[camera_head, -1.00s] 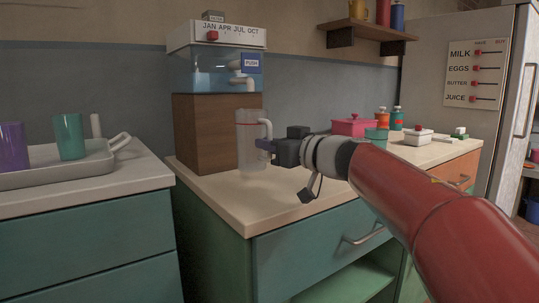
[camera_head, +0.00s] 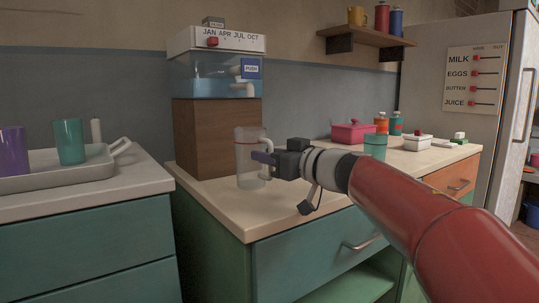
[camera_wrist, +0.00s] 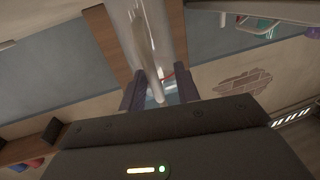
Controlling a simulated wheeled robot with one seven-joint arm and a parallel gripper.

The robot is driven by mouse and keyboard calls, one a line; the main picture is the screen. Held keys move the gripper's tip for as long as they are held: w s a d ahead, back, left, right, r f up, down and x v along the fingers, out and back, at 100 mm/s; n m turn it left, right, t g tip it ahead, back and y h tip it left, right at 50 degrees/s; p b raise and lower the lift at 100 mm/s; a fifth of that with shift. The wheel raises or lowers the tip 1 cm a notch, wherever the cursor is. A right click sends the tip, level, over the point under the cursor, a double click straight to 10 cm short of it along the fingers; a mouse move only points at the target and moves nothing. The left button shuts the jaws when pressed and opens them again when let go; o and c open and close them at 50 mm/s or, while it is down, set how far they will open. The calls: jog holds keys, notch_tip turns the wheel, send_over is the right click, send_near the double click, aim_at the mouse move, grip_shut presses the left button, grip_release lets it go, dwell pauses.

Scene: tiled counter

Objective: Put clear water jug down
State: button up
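The clear water jug (camera_head: 247,172) is upright at the left end of the counter (camera_head: 300,200), in front of the brown wooden block. Its base appears to rest on the countertop. It looks empty, with a red line near the top. My gripper (camera_head: 263,158) is at the jug's handle side, on its right. In the wrist view, the jug's handle (camera_wrist: 152,50) comes down between the two dark fingers of my gripper (camera_wrist: 160,90). The fingers are apart, with a visible gap beside the handle. The jug's base is out of the wrist view.
A water dispenser (camera_head: 212,75) stands on the brown block (camera_head: 215,135) behind the jug. A teal cup (camera_head: 375,146), a pink box (camera_head: 352,131) and a white box (camera_head: 417,142) stand farther right. A tray (camera_head: 60,178) with cups is on the left counter, across a gap.

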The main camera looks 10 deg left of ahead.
jog(key=shift+f, duration=0.4)
jog(key=shift+a+r, duration=0.1)
jog(key=shift+r, duration=0.15)
jog(key=r+p+v, duration=0.1)
jog(key=v, duration=1.1)
jog(key=shift+r, duration=0.1)
